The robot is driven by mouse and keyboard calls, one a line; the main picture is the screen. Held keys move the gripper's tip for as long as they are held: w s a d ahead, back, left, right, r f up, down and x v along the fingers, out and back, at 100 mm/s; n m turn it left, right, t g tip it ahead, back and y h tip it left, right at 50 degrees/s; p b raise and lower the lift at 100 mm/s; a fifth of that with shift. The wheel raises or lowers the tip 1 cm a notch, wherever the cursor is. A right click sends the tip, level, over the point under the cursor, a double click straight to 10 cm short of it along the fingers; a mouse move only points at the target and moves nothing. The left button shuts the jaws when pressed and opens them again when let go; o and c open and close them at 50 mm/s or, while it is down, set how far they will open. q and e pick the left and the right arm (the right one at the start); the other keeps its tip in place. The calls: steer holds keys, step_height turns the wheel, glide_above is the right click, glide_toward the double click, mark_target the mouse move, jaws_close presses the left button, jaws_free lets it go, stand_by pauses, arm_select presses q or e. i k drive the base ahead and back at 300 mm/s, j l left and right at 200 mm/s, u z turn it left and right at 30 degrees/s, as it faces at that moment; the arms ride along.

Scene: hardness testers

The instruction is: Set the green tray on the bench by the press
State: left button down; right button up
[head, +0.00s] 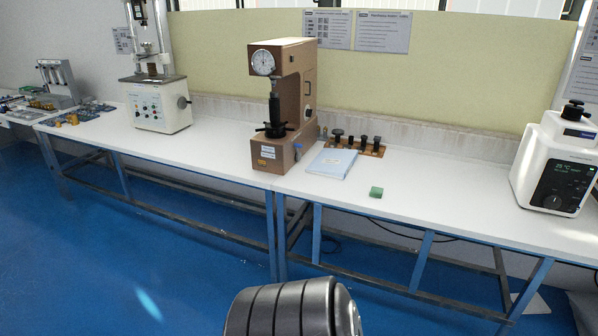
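A small green block-like object (376,192) lies on the white bench (450,207), right of a blue-covered booklet. It is the only green item I can make out, and it is too small to tell whether it is a tray. A white machine with a dark display and knob (556,172) stands at the bench's right end. A brown hardness tester with a dial (284,105) stands mid-bench. I cannot tell for certain which machine is the press. Neither of my grippers is in view.
A blue-covered booklet (333,163) lies right of the brown tester, with a wooden rack of dark pieces (353,145) behind it. A white testing frame (156,103) stands on the left bench. Clear bench top lies between the green object and the right-hand machine.

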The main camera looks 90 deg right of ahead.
mark_target(436, 201)
steer(key=k+l+z, duration=0.1)
steer(key=z, duration=0.3)
steer(key=l+z, duration=0.35)
steer(key=k+l+z, duration=0.1)
steer(key=z, duration=0.3)
steer(key=l+z, duration=0.25)
steer(key=z, duration=0.15)
steer(key=l+z, duration=0.25)
steer(key=i+l+z, duration=0.25)
steer(key=l, duration=0.2)
steer(key=l+z, duration=0.25)
steer(key=l, duration=0.15)
steer(key=i+l+z, duration=0.35)
steer(key=l+z, duration=0.15)
steer(key=i+l, duration=0.2)
steer(key=l, duration=0.2)
steer(key=i+l, duration=0.45)
steer(key=l, duration=0.3)
steer(key=i+l+z, duration=0.1)
steer(key=l, duration=0.25)
steer(key=i, duration=0.1)
